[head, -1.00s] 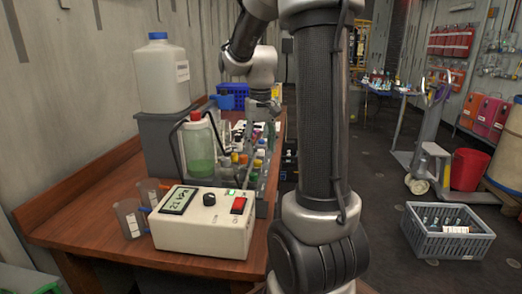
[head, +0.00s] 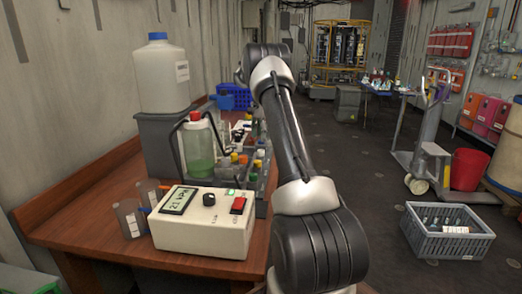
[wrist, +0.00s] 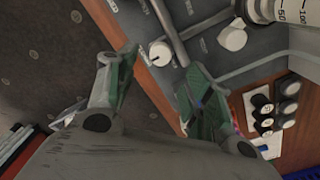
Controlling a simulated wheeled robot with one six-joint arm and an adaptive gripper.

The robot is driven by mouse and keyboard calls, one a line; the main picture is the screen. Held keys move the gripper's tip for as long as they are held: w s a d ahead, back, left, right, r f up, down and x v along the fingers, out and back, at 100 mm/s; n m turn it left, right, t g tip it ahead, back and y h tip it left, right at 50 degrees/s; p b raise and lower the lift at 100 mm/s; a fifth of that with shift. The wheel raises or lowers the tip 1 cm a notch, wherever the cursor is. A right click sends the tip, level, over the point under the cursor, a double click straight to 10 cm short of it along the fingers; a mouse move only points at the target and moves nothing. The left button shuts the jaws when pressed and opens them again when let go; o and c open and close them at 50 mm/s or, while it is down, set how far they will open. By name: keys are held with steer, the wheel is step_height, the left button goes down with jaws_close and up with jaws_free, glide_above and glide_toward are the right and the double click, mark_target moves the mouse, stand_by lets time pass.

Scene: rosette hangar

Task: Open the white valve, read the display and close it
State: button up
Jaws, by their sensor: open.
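In the wrist view, my gripper (wrist: 160,64) is open and empty, its green-padded fingers apart. A white knob (wrist: 160,52) on a dark grey panel (wrist: 195,45) shows between and just beyond the fingertips; I cannot tell the exact gap. A second white knob (wrist: 232,38) sits to its right. I cannot tell which is the white valve of the task. In the head view, a beige box carries a grey display (head: 178,201) that seems to read 21 kPa. My arm hides the gripper and the white knobs there.
The beige box (head: 205,236) stands at the front of the wooden bench (head: 95,215). Behind it are a green-liquid bottle (head: 198,150), a large white jug (head: 161,75) and small coloured-cap bottles. Two beakers stand left of the box. A grey crate (head: 447,235) lies on the floor.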

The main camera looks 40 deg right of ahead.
mark_target(261, 150)
step_height(261, 150, down, 7)
steer(key=shift+f, duration=0.2)
steer(key=c, duration=1.1)
